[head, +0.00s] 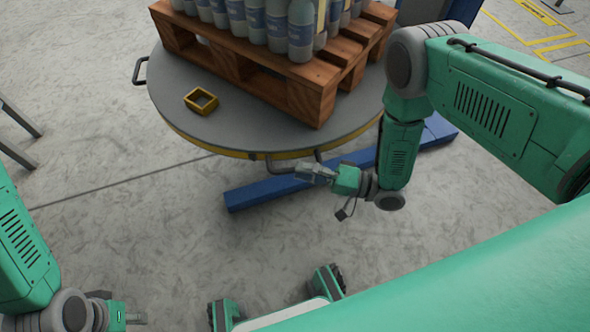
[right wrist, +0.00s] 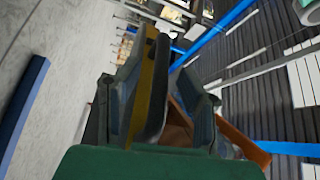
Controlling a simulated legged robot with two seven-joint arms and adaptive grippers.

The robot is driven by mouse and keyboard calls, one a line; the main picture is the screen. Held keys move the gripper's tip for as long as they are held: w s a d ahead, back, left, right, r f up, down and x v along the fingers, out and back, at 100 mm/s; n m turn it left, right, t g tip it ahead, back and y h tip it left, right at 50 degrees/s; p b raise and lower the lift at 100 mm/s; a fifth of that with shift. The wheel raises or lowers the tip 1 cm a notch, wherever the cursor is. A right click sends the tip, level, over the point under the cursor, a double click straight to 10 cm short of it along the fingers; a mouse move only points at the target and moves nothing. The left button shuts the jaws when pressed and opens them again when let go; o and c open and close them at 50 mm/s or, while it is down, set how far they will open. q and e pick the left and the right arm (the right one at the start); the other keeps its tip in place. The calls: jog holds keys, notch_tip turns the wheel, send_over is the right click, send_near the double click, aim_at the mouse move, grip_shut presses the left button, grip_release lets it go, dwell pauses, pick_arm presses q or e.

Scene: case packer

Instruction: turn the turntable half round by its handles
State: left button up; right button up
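The turntable (head: 225,110) is a round grey disc with a yellow rim, carrying a loaded pallet. One handle (head: 139,72) sticks out at its left edge. Another handle (head: 270,166) is at the near edge, partly covered by my right gripper (head: 312,173). The fingers lie at this near handle; contact cannot be told. In the right wrist view the fingers of my right gripper (right wrist: 155,110) stand apart, with the yellow rim (right wrist: 149,75) and a dark edge showing between them. My left gripper (head: 125,318) is low at the bottom left, far from the turntable; its fingers are mostly hidden.
A wooden pallet (head: 312,98) with several grey bottles (head: 278,25) stands on the disc. A blue floor beam (head: 265,190) runs below the near edge. Floor (head: 130,210) at left is clear.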

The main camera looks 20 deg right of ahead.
jog(key=shift+w+a, duration=0.45)
jog(key=shift+a, duration=0.1)
jog(key=shift+a+r, duration=0.1)
jog(key=shift+a, duration=0.15)
jog(key=shift+a, duration=0.1)
grip_shut()
jog(key=shift+d, duration=0.2)
